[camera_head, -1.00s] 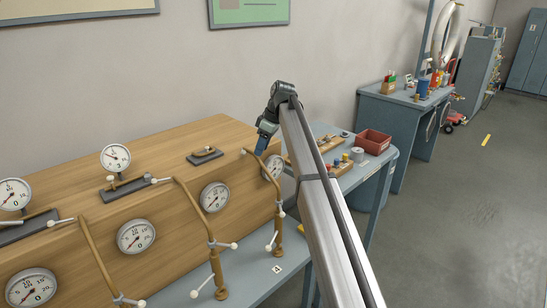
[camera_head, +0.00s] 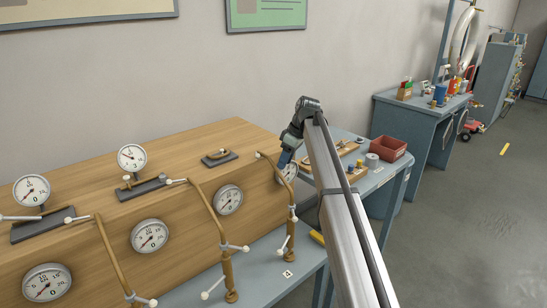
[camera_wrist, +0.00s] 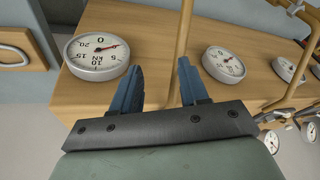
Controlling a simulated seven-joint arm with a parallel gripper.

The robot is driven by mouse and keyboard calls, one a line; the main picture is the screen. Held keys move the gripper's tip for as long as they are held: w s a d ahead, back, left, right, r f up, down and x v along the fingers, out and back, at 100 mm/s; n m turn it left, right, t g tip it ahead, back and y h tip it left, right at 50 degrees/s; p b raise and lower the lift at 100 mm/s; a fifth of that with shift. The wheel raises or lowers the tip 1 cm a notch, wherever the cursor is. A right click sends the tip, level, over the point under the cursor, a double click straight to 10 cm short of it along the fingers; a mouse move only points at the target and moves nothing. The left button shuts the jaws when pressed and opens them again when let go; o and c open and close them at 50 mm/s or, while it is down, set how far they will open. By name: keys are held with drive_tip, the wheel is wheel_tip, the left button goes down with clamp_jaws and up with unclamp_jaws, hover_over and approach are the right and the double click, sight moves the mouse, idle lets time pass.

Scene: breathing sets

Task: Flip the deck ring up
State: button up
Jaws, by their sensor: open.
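My gripper (camera_head: 284,160) is open and empty, its blue fingers pointing down at the right end of the wooden box (camera_head: 120,165). In the wrist view my gripper (camera_wrist: 158,75) has its two fingers apart over the box, between two round gauges. A loop (camera_wrist: 14,56) lies flat on a wooden board at the left edge of the wrist view; it may be the deck ring, but it is cut off and I cannot be sure. It is well clear of the fingers. The end gauge (camera_head: 289,172) is partly hidden behind my gripper.
Brass pipes with white-tipped handles (camera_head: 222,248) stand along the box front. A dark plate with a brass fitting (camera_head: 219,158) sits on the box top. The side table holds a red bin (camera_head: 388,147) and wooden boards. Open floor lies to the right.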

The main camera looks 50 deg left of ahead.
wheel_tip(320, 180, up, 18)
drive_tip(key=m+t+y, duration=0.1)
drive_tip(key=m, duration=0.1)
hover_over(222, 152)
drive_tip(key=w+d, duration=0.3)
drive_tip(key=d, duration=0.2)
drive_tip(key=x, duration=1.3)
drive_tip(key=shift+s+a+f, duration=0.25)
drive_tip(key=shift+a, duration=0.1)
clamp_jaws()
